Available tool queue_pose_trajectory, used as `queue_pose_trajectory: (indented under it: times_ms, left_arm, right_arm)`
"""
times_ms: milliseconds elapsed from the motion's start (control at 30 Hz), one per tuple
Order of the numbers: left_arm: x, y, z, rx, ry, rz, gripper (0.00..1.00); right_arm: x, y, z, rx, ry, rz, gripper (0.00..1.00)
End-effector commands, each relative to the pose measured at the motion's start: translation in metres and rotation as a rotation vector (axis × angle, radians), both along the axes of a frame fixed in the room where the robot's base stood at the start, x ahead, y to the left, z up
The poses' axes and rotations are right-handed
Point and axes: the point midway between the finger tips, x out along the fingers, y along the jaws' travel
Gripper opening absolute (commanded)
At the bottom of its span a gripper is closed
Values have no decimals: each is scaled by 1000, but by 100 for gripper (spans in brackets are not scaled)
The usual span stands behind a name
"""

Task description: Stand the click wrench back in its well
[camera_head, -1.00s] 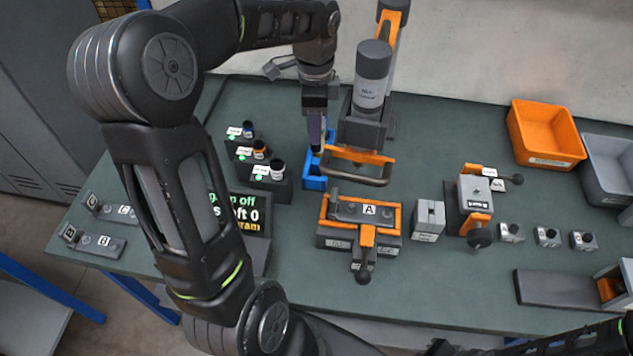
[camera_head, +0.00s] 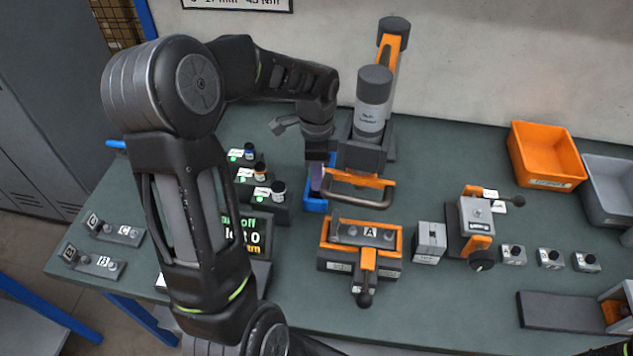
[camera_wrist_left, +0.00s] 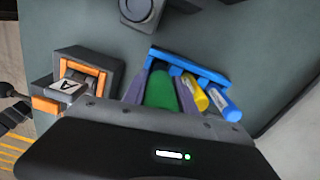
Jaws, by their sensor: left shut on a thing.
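My left gripper (camera_head: 318,178) is low over the blue rack (camera_head: 316,205), which stands behind the orange-and-grey fixture. In the left wrist view the gripper's fingers (camera_wrist_left: 160,92) are closed on either side of a green-handled wrench (camera_wrist_left: 161,90). The blue rack (camera_wrist_left: 190,65) lies just past it, with a yellow tool (camera_wrist_left: 193,93) and a blue tool (camera_wrist_left: 222,104) beside the green one. The lower end of the green wrench is hidden, so I cannot tell how far it is in a well. My right gripper is not in view.
A grey cylinder on a press (camera_head: 372,105) with an orange-and-grey handle (camera_head: 360,190) stands close right of the gripper. Small bottles (camera_head: 262,170) on dark stands are to the left. The fixture with plate A (camera_head: 362,235) is in front.

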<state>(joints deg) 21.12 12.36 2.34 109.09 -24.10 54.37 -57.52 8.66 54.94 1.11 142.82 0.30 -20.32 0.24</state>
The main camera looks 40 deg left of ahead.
Motion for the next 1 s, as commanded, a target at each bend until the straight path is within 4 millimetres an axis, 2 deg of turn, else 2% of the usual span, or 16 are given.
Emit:
queue_pose_trajectory:
  times_ms: [300, 600, 1000]
  left_arm:
    - [0, 0, -2, 1, -1, 0, 0]
    - [0, 0, -36, 0, 0, -1, 0]
    - [0, 0, -42, 0, -2, 0, 0]
  right_arm:
    - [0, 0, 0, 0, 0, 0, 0]
    - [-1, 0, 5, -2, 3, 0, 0]
    - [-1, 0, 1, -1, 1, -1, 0]
